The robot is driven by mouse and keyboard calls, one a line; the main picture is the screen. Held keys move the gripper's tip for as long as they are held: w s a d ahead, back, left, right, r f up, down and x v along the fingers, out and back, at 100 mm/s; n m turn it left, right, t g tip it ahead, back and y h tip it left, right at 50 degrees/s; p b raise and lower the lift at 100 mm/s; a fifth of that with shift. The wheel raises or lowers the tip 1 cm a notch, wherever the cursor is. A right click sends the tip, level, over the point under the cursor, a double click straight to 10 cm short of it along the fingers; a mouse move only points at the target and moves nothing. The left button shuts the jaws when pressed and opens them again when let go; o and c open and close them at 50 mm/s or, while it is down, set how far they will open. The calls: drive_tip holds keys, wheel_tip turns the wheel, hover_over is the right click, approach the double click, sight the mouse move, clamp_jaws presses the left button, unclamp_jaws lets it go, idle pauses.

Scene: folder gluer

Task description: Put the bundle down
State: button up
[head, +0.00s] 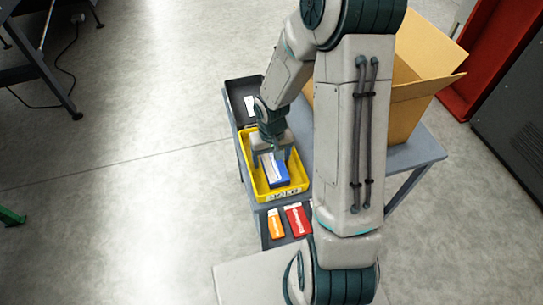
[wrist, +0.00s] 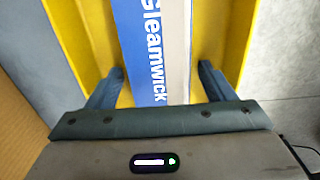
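The bundle (head: 279,176), blue and white, is in the yellow bin (head: 299,188) on the grey cart. In the wrist view the bundle (wrist: 158,45) reads "Gleamwick" and runs away from me between the yellow walls. My gripper (head: 271,158) points down into the bin over the bundle. In the wrist view my gripper (wrist: 161,70) has its fingers spread on either side of the bundle, with yellow showing between each finger and the bundle. It is open. The bundle's underside is hidden.
A dark tray (head: 236,90) with a white item lies behind the bin. Another dark tray (head: 272,237) in front holds orange (head: 275,223) and red (head: 297,220) packs. A cardboard box (head: 405,100) stands open at right, partly behind my arm.

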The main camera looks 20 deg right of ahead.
sight(271, 158)
wheel_tip(271, 158, up, 12)
drive_tip(key=p, duration=0.3)
drive_tip(key=s+r+t, duration=0.2)
drive_tip(key=s+r, duration=1)
drive_tip(key=s, duration=0.1)
drive_tip(key=shift+s+a+r, duration=0.2)
drive_tip(key=shift+s+r, duration=0.2)
